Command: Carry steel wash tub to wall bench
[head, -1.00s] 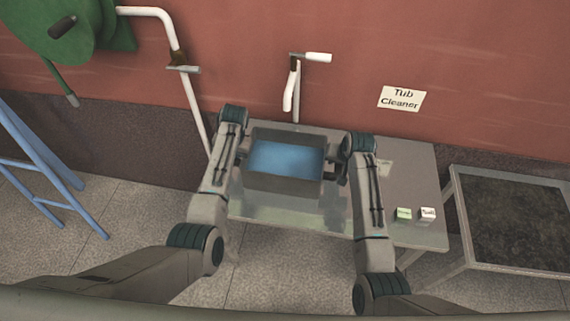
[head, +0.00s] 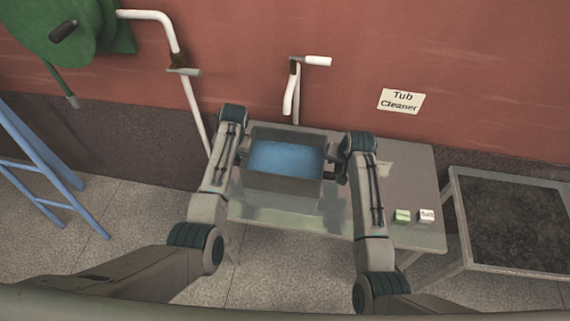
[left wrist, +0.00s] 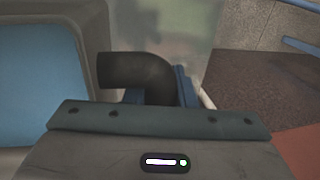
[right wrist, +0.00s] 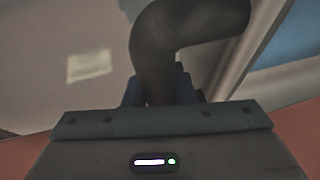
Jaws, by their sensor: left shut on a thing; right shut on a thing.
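The steel wash tub (head: 284,186) is a grey rectangular tub with blue liquid or a blue inside, in the middle of the head view. It is level, on or just above a grey metal table (head: 290,214) against the wall; I cannot tell if it touches. My left gripper (head: 243,151) is at its left side, shut on a dark curved handle (left wrist: 130,70). My right gripper (head: 333,168) is at its right side, shut on the other handle (right wrist: 165,45). The fingertips are mostly hidden by the wrists. The tub's wall also shows in the left wrist view (left wrist: 88,50).
A green and a white small block (head: 427,215) sit on the table's right part. A dark-topped table (head: 515,222) stands at the right, across a narrow gap. White taps (head: 290,90), a "Tub Cleaner" sign (head: 401,101), a green reel (head: 75,25) and a blue ladder (head: 50,170) are around.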

